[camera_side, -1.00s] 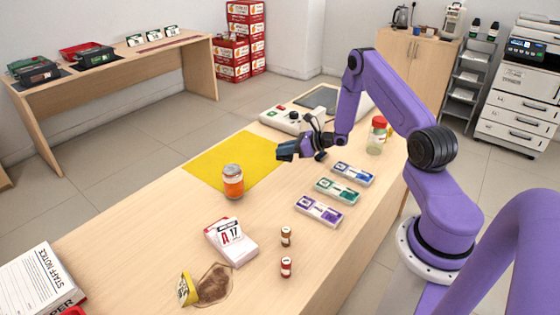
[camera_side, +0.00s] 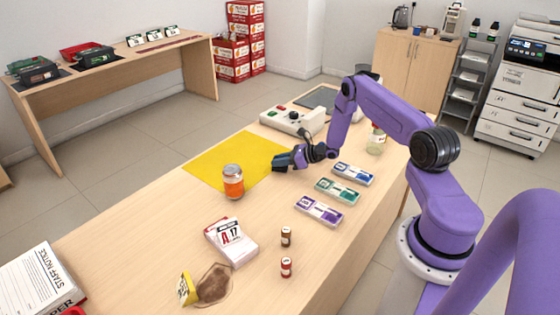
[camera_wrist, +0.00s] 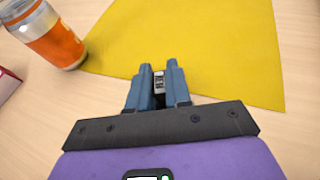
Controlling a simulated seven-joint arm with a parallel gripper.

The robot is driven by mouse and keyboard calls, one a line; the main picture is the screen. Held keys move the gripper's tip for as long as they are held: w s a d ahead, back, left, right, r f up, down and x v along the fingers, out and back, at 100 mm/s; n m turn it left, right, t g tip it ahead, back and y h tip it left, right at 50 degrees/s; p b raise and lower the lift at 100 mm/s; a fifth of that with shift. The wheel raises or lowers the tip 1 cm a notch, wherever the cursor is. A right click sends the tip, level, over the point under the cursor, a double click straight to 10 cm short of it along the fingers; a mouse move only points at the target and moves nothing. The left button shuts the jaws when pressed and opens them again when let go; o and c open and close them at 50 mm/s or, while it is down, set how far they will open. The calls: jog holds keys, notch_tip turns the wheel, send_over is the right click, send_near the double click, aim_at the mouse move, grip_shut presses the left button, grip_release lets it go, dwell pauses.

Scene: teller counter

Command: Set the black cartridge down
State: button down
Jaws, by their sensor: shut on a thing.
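My gripper (camera_side: 280,161) is low over the right edge of the yellow mat (camera_side: 222,158). In the wrist view my gripper (camera_wrist: 158,72) has its blue fingers shut on the black cartridge (camera_wrist: 158,84), a small dark piece with a pale label. Only a narrow part of the cartridge shows between the fingers. In the side view the fingers hide it. I cannot tell whether the cartridge touches the surface.
Blue (camera_side: 352,173), green (camera_side: 337,191) and purple (camera_side: 319,210) labelled trays lie to the right. A white device (camera_side: 292,119) sits behind. The mat's middle is clear.

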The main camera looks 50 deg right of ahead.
jog(key=c, duration=1.1)
grip_release()
jog(key=shift+f, duration=0.1)
jog(key=shift+o, duration=0.2)
